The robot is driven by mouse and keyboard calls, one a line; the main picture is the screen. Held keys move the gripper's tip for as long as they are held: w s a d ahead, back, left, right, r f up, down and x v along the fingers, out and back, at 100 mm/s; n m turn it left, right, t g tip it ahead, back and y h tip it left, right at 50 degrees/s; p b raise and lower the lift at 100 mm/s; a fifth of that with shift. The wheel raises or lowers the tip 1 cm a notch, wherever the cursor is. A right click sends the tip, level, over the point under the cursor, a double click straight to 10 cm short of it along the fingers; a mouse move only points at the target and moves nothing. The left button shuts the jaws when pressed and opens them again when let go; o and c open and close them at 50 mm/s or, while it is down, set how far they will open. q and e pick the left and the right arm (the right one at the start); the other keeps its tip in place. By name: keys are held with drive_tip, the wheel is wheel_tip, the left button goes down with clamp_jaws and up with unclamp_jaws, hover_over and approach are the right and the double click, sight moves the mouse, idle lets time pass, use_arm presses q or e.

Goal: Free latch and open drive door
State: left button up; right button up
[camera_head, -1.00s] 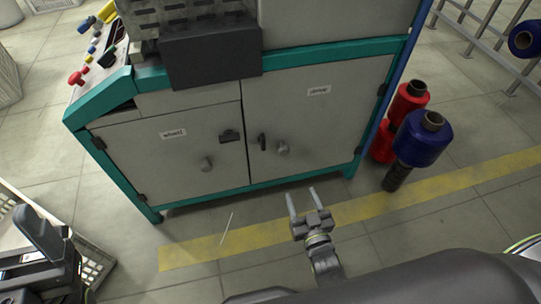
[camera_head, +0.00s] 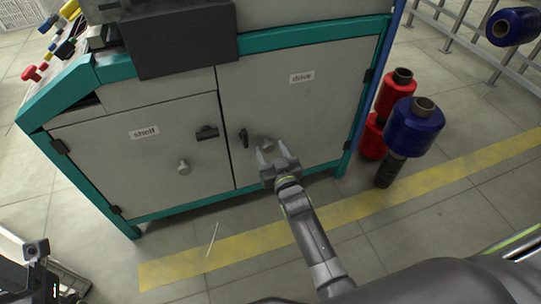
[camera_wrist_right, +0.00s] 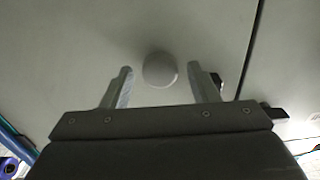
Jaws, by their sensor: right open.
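The drive door (camera_head: 330,110), labelled "drive", is closed flush in the machine's front. Its round grey knob (camera_head: 268,143) sits near the door's left edge. A dark latch (camera_head: 243,138) stands upright just left of the knob. My right gripper (camera_head: 269,156) is open at the knob. In the right wrist view the knob (camera_wrist_right: 160,69) lies between the two spread fingers, with a gap on each side. The latch (camera_wrist_right: 216,80) is partly hidden behind the right finger there. Part of my left gripper (camera_head: 36,252) shows at the lower left; its fingers are unclear.
The shelf door (camera_head: 150,170) on the left is closed, with its own latch (camera_head: 207,133) and knob (camera_head: 184,167). Red bobbins (camera_head: 395,92) and a blue bobbin (camera_head: 414,128) stand right of the machine.

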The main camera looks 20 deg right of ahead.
drive_tip(key=shift+w, duration=0.25)
drive_tip(key=shift+c, duration=0.2)
clamp_jaws()
